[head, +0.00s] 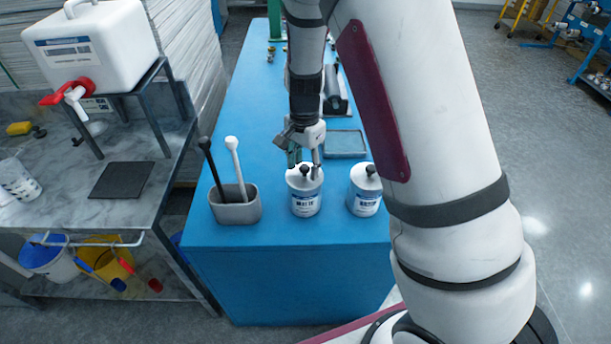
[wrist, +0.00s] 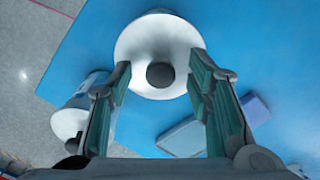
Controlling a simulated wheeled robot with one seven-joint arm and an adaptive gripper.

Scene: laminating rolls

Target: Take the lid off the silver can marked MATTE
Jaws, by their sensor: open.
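The silver can marked MATTE (head: 306,204) stands upright near the front edge of the blue table, with its pale lid (head: 296,183) on and a dark round knob on top. In the wrist view the lid (wrist: 135,45) is seen from above, and its knob (wrist: 160,75) appears between the fingertips. My gripper (head: 303,164) is over this can with its fingers spread. In the wrist view my gripper (wrist: 160,70) has a gap on both sides of the knob. Whether the fingertips are down at the knob's height is hard to tell.
A similar can (head: 366,200) with a dark knob stands close on the right. A grey holder (head: 236,212) with a black and a white utensil is on the left. A flat grey-blue tray (head: 345,144) lies behind. The blue table (head: 290,265) drops off just in front.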

